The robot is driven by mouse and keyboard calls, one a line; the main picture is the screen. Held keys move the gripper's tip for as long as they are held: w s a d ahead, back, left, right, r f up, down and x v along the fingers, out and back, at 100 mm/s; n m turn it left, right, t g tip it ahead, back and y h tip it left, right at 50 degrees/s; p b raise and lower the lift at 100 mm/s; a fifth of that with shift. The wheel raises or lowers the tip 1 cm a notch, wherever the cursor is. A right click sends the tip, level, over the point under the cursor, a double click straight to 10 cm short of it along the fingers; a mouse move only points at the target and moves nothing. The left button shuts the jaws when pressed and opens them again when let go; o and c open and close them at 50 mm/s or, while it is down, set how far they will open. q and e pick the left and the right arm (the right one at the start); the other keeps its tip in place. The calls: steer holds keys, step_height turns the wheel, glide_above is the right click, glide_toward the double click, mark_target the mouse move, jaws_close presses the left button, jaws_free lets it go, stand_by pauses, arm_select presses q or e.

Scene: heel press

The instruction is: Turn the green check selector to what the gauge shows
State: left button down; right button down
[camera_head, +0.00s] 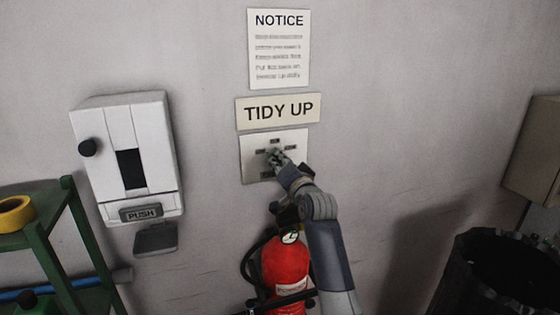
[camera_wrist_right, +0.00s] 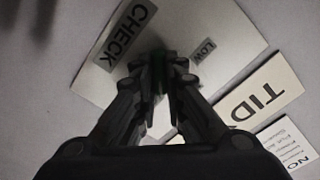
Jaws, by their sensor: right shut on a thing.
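The selector plate (camera_head: 252,172) is a pale panel on the wall under the TIDY UP sign, with small dark labels around its middle. In the right wrist view the plate (camera_wrist_right: 95,75) shows a large CHECK label (camera_wrist_right: 124,35) and a smaller LOW label (camera_wrist_right: 203,50). My right gripper (camera_head: 275,156) is at the plate's middle, shut on the green check selector. The fingers hide nearly all of the selector, so its setting cannot be read. The gauge (camera_head: 291,237) is a small round dial on top of the red fire extinguisher (camera_head: 285,266); its reading is too small to tell. My left gripper is out of view.
A white dispenser (camera_head: 150,130) with a black knob and a PUSH bar hangs to the left. A green shelf (camera_head: 60,245) with a yellow tape roll (camera_head: 16,213) stands at the far left. A black bin (camera_head: 500,275) is at the lower right. A NOTICE sign (camera_head: 280,48) hangs above.

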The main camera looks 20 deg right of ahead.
steer(key=shift+m, duration=0.5)
steer(key=c, duration=1.7)
jaws_free()
steer(key=shift+o, duration=0.2)
steer(key=s, duration=1.2)
steer(key=shift+d, duration=0.25)
